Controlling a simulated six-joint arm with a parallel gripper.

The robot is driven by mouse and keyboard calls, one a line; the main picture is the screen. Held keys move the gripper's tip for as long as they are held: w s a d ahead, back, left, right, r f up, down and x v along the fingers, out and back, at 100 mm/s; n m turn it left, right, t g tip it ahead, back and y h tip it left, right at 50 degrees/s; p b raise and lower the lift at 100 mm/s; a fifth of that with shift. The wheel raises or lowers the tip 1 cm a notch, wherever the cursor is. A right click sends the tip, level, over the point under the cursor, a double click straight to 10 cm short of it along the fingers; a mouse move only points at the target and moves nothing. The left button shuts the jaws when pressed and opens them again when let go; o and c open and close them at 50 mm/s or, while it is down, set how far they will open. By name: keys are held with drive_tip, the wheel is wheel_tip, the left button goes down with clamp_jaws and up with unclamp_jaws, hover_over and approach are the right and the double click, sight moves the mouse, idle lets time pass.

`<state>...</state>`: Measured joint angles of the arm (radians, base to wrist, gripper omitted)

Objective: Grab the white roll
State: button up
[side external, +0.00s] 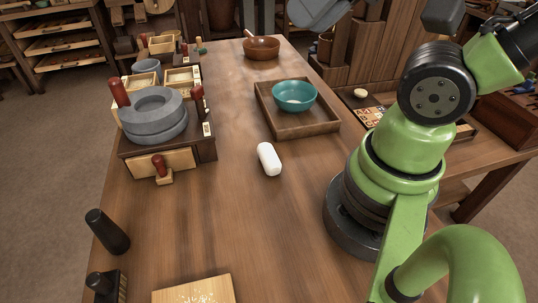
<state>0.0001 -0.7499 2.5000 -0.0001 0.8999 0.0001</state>
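The white roll (269,159) lies on its side on the bare wooden table (235,215), in front of the wooden tray. It is a short white cylinder with rounded ends, and nothing touches it. My green arm stands at the right, and its upper part runs out of the picture at the top right.
The wooden tray (312,130) holds a teal bowl (294,92) behind the roll. A grey stone quern (153,118) on a wooden base is at the left. A brown bowl (262,48) stands at the back. A dark pestle-like object (108,232) and pale board (196,292) are nearer.

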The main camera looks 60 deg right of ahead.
drive_tip(key=shift+o, duration=0.4)
drive_tip(key=o, duration=0.8)
drive_tip(key=shift+o, duration=0.2)
drive_tip(key=shift+w, duration=0.1)
drive_tip(key=m+g+h, duration=0.2)
drive_tip(key=m+g, duration=0.2)
drive_tip(key=g, duration=0.2)
hover_over(266, 147)
wheel_tip(266, 147, down, 17)
drive_tip(key=shift+g, duration=0.6)
wheel_tip(266, 147, down, 8)
drive_tip(key=shift+w+f, duration=0.1)
drive_tip(key=shift+w, duration=0.05)
drive_tip(key=shift+f, duration=2.95)
